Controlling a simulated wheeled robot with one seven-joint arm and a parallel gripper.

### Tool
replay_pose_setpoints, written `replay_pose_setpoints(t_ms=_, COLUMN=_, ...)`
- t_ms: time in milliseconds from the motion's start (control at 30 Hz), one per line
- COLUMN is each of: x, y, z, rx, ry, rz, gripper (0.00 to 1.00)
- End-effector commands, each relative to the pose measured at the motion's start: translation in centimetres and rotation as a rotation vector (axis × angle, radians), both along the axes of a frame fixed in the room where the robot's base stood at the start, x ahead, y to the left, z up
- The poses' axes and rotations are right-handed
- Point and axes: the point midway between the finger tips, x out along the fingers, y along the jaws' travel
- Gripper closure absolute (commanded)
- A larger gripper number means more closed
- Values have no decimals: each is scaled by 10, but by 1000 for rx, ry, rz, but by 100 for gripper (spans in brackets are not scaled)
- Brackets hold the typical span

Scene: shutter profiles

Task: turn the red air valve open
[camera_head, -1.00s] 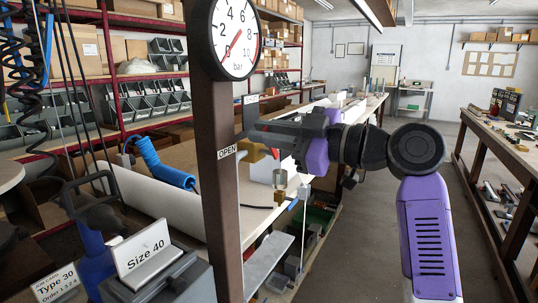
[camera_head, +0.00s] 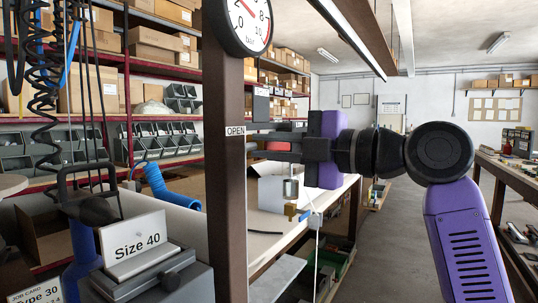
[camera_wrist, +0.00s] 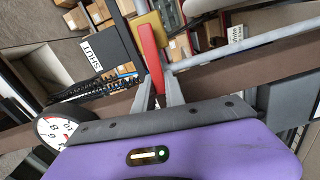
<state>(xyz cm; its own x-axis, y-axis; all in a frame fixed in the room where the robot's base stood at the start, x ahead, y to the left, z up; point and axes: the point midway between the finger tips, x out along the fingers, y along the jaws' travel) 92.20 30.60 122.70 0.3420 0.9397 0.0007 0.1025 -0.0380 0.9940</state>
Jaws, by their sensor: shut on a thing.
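The red valve handle (camera_head: 279,146) is a flat lever beside the brown post (camera_head: 225,190), at about the height of the white OPEN label (camera_head: 235,131). My gripper (camera_head: 272,145) reaches it from the right and is shut on it. In the wrist view the long red handle (camera_wrist: 151,55) runs between my two grey fingers, my gripper (camera_wrist: 158,92), up to a brass valve body (camera_wrist: 148,25). A SHUT label (camera_wrist: 90,52) on a dark plate is to its left. Fingertip contact is partly hidden in the head view.
A round pressure gauge (camera_head: 247,18) tops the post, cut off by the frame; its needle points to the upper left. A Size 40 card (camera_head: 136,246) stands at lower left. A workbench (camera_head: 265,232) lies behind. The aisle (camera_head: 395,225) at right is clear.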

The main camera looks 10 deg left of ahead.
Motion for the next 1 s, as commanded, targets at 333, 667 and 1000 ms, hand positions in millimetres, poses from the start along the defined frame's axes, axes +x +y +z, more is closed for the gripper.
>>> replay_pose_setpoints(t_ms=333, x=-1, y=0, z=-10, rx=-42, ry=-102, rz=2, gripper=100)
replay_pose_setpoints(t_ms=667, x=-1, y=0, z=-10, rx=-47, ry=-116, rz=2, gripper=100)
replay_pose_setpoints(t_ms=1000, x=-1, y=0, z=-9, rx=-46, ry=-116, rz=2, gripper=64)
